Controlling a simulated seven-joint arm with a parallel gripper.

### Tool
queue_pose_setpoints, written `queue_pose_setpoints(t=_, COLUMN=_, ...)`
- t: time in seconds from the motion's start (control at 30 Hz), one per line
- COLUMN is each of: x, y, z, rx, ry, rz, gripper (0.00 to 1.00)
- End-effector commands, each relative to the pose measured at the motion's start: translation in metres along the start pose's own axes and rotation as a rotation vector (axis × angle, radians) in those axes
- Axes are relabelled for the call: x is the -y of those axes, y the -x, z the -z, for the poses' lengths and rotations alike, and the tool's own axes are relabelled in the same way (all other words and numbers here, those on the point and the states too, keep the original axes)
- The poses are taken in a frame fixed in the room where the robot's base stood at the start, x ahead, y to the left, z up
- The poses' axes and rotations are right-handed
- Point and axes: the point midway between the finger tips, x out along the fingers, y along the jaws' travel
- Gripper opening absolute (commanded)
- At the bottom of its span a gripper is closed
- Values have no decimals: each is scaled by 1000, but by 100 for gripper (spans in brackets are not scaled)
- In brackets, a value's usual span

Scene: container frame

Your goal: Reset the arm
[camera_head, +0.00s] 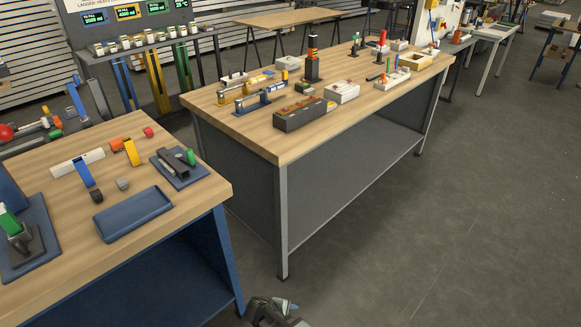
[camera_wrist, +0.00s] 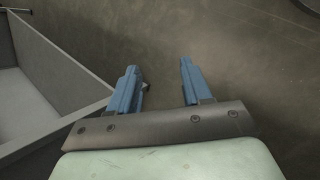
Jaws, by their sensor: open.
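My gripper (camera_wrist: 158,88) shows in the wrist view with its two blue fingers apart and nothing between them. It points at bare dark floor. In the head view, part of my gripper or wrist (camera_head: 274,312) shows at the bottom edge, low in front of the benches and clear of the tabletops. Its fingertips are hard to make out there.
A wooden bench (camera_head: 300,135) with several devices stands in the middle. A nearer bench (camera_head: 75,235) at left holds a blue tray (camera_head: 132,213) and several parts. Open grey floor (camera_head: 460,230) lies at right. A grey panelled structure (camera_wrist: 45,95) is at left in the wrist view.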

Motion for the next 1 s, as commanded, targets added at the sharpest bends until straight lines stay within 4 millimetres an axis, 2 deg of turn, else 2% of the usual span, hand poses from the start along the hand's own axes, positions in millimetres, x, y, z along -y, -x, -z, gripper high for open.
queue_pose_setpoints(t=0.03, x=7, y=-13, z=-19, rx=27, ry=-46, rz=51, gripper=49)
queue_pose_setpoints(t=0.2, x=33, y=-44, z=-67, rx=103, ry=-203, rz=214, gripper=49)
queue_pose_setpoints(t=0.43, x=78, y=-70, z=-124, rx=205, ry=-421, rz=433, gripper=49)
queue_pose_setpoints(t=0.7, x=135, y=-79, z=-175, rx=323, ry=-681, rz=690, gripper=49)
queue_pose_setpoints(t=0.9, x=171, y=-74, z=-198, rx=398, ry=-856, rz=860, gripper=49)
queue_pose_setpoints(t=1.0, x=183, y=-71, z=-203, rx=423, ry=-917, rz=921, gripper=49)
